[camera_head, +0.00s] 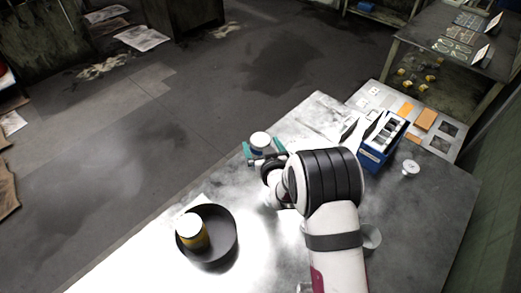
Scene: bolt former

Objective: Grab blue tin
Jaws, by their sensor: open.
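A small tin with a white lid (260,139) and a bluish side stands near the table's far left edge, just beyond the end of my arm. My gripper (263,150), with teal fingers, is open at the tin, one finger showing to the left of it and one to the right. The tin's lower part is partly hidden by the gripper, and I cannot tell whether the fingers touch it.
A dark round pan (226,254) holds a yellow tin with a white lid (191,231) at the front left. A blue box of folders (371,158), a small white object (411,167) and a light panel (444,151) with orange pieces are on the right.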

